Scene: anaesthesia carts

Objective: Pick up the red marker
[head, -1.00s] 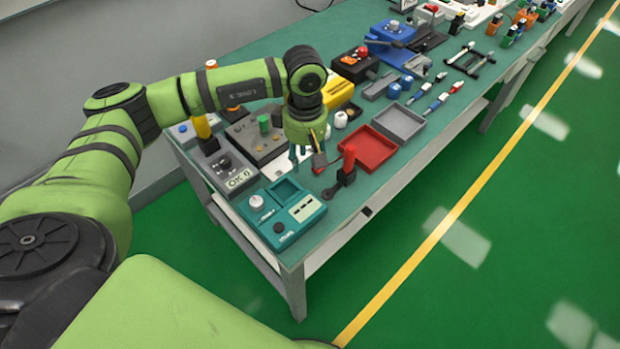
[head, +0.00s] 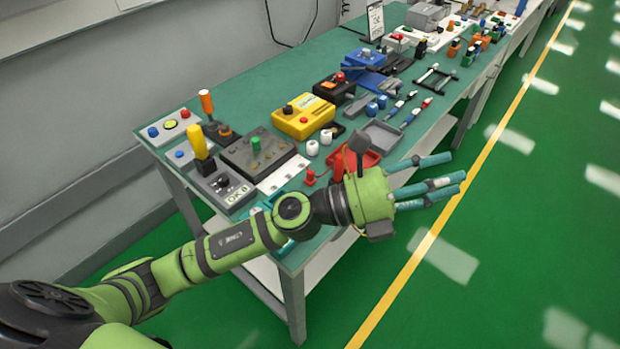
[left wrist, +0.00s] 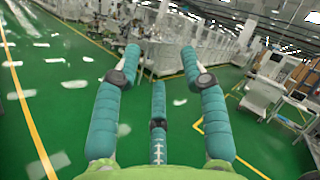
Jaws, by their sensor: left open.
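Several slim pen-like pieces lie at the right edge of the workbench in the head view. One with a red part (head: 425,104) may be the red marker, but it is too small to be sure. My left gripper (head: 455,173) is open and empty, its teal fingers pointing right past the bench's front edge, over the floor. It is apart from the pen-like pieces, which lie farther back. The left wrist view shows the three spread fingers (left wrist: 159,62) with nothing between them. My right gripper is not in view.
The green bench (head: 290,78) holds a yellow control box (head: 303,118), a grey tray (head: 380,136) and a red tray (head: 366,160), partly hidden by my left wrist. White caps (head: 312,148) stand near the yellow box. The green floor (head: 510,250) at right is clear.

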